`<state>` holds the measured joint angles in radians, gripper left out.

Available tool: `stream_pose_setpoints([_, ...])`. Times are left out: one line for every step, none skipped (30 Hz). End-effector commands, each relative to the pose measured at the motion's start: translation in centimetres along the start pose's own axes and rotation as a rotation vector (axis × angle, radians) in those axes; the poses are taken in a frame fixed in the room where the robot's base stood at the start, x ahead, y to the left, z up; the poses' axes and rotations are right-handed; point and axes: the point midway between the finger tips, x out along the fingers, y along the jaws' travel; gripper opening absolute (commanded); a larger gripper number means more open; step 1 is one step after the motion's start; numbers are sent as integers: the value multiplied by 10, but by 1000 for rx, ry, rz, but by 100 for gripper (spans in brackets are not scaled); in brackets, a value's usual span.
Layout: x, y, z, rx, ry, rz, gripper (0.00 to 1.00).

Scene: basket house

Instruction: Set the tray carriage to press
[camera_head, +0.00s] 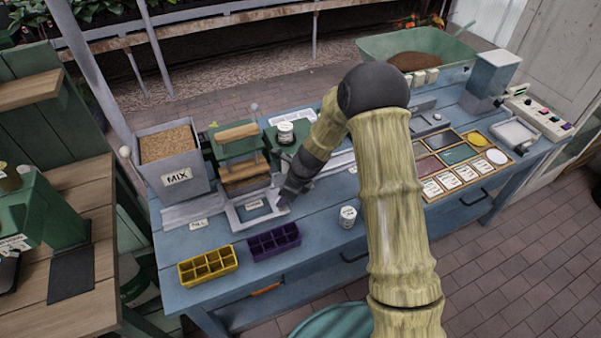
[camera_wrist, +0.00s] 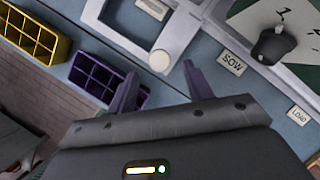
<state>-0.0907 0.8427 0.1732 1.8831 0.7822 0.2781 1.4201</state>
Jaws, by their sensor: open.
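The tray carriage (camera_head: 237,219) is a pale open frame on a light rail on the blue bench, in front of the green press with wooden bars (camera_head: 240,155). It also shows in the wrist view (camera_wrist: 183,30), with a round pale knob (camera_wrist: 159,61) at its near corner. A label (camera_head: 254,205) shows through its opening, too small to read. A FILL label (camera_head: 198,224) lies to its left; a SOW label (camera_wrist: 232,63) lies to its right in the wrist view. My gripper (camera_head: 285,200) is open at the carriage's right corner. In the wrist view its fingertips (camera_wrist: 160,80) flank the knob's near side; contact is unclear.
A yellow cell tray (camera_head: 208,267) and a purple cell tray (camera_head: 273,241) sit at the bench's front edge. A MIX bin (camera_head: 175,165) stands at left. A white can (camera_head: 348,216) stands right of my gripper. A LOAD label (camera_wrist: 299,115) lies beyond SOW.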

Motion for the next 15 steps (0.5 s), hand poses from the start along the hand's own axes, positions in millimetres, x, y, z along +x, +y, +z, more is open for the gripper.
stream_pose_setpoints([-10,-1,0,-1,-1,-4,51])
stream_pose_setpoints([-15,0,0,-1,-1,-3,51])
stream_pose_setpoints([-22,0,0,-2,-1,-4,51])
stream_pose_setpoints([-27,0,0,-2,-1,-3,51])
stream_pose_setpoints([-32,-1,1,-2,-1,-4,51])
stream_pose_setpoints([-39,-1,1,-2,-1,-4,51])
stream_pose_setpoints([-44,0,1,-2,-2,-3,51])
stream_pose_setpoints([-50,0,1,-1,-1,-4,51])
stream_pose_setpoints([-57,-1,1,-2,-1,-4,51])
stream_pose_setpoints([-63,0,1,-2,-1,-3,51])
stream_pose_setpoints([-68,0,1,-3,-1,-4,51])
stream_pose_setpoints([-76,0,0,-2,-1,-3,51])
stream_pose_setpoints([-82,-1,0,-2,-1,-4,51])
stream_pose_setpoints([-88,-1,1,-2,-2,-4,51])
stream_pose_setpoints([-95,-1,1,-2,-2,-4,51])
